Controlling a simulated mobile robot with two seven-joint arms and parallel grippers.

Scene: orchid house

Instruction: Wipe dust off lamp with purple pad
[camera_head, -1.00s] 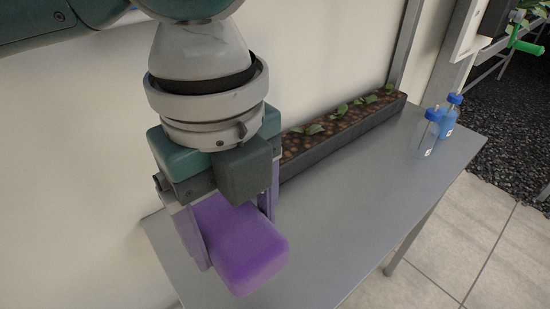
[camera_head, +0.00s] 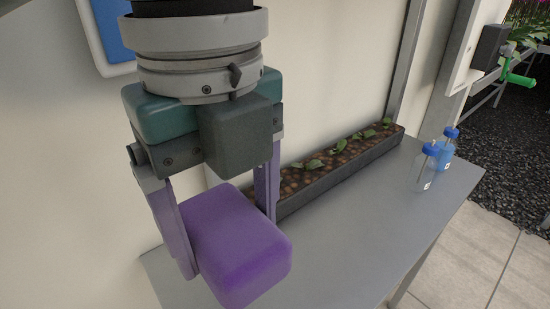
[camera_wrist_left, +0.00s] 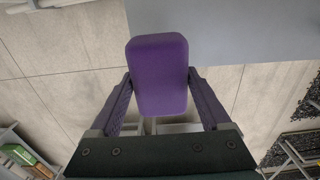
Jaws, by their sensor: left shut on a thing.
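My left gripper (camera_head: 222,225) is shut on a purple pad (camera_head: 232,248), with one finger on each side of it. The gripper points down and holds the pad in front of the grey table's left part in the head view. In the left wrist view the purple pad (camera_wrist_left: 158,75) sits between the fingers, with the floor and a table edge beyond it. I cannot make out a lamp in these frames. My right gripper is not in view.
On the grey table (camera_head: 370,235) a long dark planter (camera_head: 345,172) with small seedlings stands along the wall. Two bottles with blue caps, one clear (camera_head: 423,172) and one blue (camera_head: 446,152), stand near the right edge. A blue-and-white panel (camera_head: 108,35) hangs on the wall.

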